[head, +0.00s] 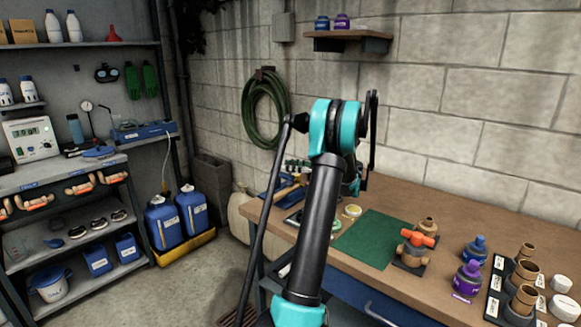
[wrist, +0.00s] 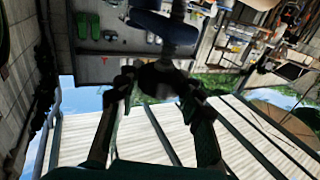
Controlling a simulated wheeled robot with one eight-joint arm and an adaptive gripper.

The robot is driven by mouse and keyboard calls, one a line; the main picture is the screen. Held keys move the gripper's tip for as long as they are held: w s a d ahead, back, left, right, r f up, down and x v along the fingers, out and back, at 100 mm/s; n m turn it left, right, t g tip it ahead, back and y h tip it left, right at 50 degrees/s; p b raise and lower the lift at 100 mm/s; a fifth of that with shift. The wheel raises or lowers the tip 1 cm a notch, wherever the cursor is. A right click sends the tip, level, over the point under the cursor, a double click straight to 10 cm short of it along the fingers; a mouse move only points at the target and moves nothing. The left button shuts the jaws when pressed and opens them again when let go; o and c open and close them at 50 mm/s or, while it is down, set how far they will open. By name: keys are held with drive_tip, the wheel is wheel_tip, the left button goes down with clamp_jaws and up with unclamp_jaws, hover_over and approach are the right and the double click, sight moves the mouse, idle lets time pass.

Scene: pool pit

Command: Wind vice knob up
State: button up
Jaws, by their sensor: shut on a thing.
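In the wrist view my gripper (wrist: 158,84) has a finger on either side of a dark, round knob (wrist: 160,78). The fingers appear to touch its sides, and I take it to be the vice knob. A dark stem (wrist: 172,38) runs from the knob towards a blue body (wrist: 163,25), probably part of the vice. In the head view my arm covers the gripper and the knob. I cannot tell from here how far the knob is wound.
The workbench (head: 480,215) runs along the block wall. It carries a green mat (head: 367,239), an orange-handled valve (head: 415,247), purple (head: 468,277) and blue (head: 475,249) bottles, and brown fittings (head: 523,270). A hose (head: 264,108) hangs behind.

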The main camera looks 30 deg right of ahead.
drive_tip(key=shift+f, duration=0.1)
drive_tip(key=o, duration=1.2)
drive_tip(key=shift+c, duration=0.2)
drive_tip(key=v, duration=1.2)
